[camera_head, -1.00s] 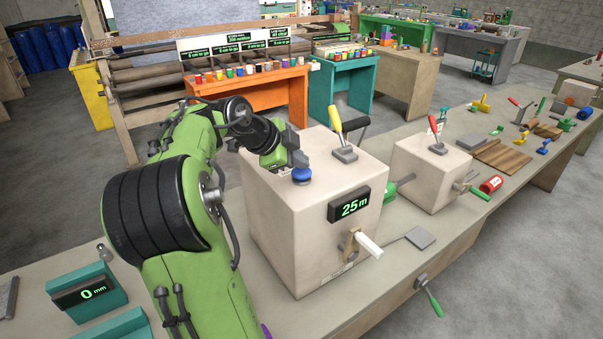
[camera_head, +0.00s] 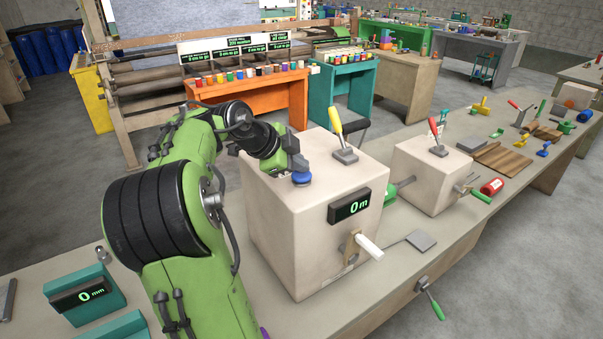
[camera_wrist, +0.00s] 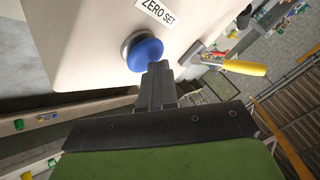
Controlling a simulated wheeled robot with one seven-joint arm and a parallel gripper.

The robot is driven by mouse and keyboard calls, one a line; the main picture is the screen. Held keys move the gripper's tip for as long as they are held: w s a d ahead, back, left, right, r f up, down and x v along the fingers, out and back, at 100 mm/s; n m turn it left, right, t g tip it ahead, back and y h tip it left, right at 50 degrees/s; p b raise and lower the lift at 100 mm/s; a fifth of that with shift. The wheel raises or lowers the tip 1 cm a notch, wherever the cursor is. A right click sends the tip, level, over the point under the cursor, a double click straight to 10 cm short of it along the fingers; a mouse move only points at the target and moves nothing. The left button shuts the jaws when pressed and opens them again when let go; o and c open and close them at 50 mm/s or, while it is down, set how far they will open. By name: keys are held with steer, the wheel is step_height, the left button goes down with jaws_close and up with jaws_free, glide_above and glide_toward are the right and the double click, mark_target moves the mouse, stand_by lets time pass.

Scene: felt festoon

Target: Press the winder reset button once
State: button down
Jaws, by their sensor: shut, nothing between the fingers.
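The winder (camera_head: 310,220) is a cream box on the bench. Its display (camera_head: 349,206) reads 0 m. The blue reset button (camera_head: 301,179) sits on its top face, near the left corner. In the wrist view the blue button (camera_wrist: 144,54) is a round cap on a grey collar, beside a "ZERO SET" label (camera_wrist: 158,11). My gripper (camera_head: 298,168) is shut and empty, with its tips at the button; in the wrist view my gripper (camera_wrist: 156,68) overlaps the cap's edge. I cannot tell for sure whether the tips touch it.
A white-handled crank (camera_head: 367,245) sticks out of the front. A smaller cream box (camera_head: 430,172) with a red lever stands to the right. Teal gauges (camera_head: 85,296) stand at lower left.

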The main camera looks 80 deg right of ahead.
mark_target(299, 175)
steer(key=shift+f, duration=0.1)
stand_by(0.3)
steer(key=shift+r+p, duration=0.7)
steer(key=shift+r, duration=0.25)
step_height(299, 175, up, 5)
steer(key=p, duration=0.4)
stand_by(0.6)
